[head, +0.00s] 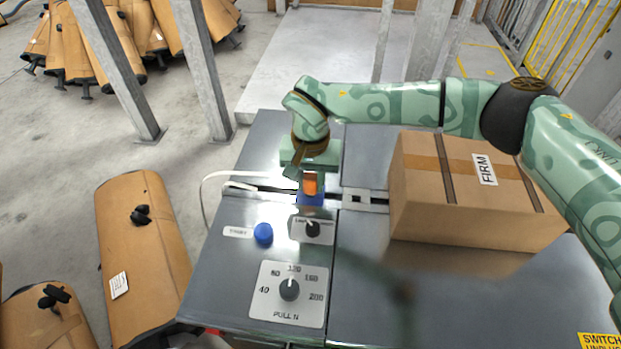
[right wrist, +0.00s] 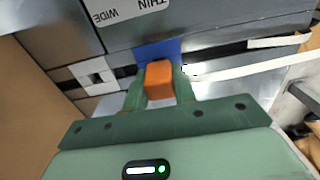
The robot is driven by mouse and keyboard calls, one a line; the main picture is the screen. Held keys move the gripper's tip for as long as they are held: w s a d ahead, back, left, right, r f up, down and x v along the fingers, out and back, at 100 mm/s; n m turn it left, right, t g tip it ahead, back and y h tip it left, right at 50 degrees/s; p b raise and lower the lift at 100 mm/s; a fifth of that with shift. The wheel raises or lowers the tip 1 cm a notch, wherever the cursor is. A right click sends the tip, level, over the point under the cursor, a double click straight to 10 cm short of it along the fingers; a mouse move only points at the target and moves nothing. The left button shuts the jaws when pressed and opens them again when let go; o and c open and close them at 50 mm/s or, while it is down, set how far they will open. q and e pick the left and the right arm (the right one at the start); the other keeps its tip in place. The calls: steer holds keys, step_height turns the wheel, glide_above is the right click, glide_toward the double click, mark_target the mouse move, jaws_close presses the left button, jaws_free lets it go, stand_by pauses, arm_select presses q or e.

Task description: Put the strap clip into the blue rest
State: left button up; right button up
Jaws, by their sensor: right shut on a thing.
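The orange strap clip (head: 311,184) is between the fingers of my right gripper (head: 310,176), which is shut on it. The blue rest (head: 310,200) is a small blue patch at the slot of the grey machine top, just in front of the clip in the head view. In the right wrist view the clip (right wrist: 159,80) shows between the fingertips, with the blue rest (right wrist: 157,49) directly beyond it. The clip overlaps the rest in both views; I cannot tell whether they touch. My left gripper is not in view.
A cardboard box (head: 478,195) stands right of the slot. A white strap (head: 205,195) loops off the left edge. A blue button (head: 263,233), a small knob (head: 312,229) and a pull dial (head: 289,290) sit in front of the rest. Brown-wrapped mufflers (head: 143,260) lie at left.

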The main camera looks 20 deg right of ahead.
mark_target(310, 176)
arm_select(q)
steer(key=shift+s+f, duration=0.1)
arm_select(e)
steer(key=shift+f, duration=0.45)
steer(key=o, duration=1)
step_height(310, 176, up, 6)
steer(key=shift+r+p, duration=0.1)
steer(key=shift+p, duration=0.95)
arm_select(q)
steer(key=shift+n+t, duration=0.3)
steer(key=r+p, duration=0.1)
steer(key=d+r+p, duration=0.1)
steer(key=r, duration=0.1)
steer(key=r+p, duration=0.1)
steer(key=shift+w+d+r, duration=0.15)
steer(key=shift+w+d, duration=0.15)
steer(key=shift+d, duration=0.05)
arm_select(e)
step_height(310, 176, up, 10)
steer(key=shift+r, duration=0.1)
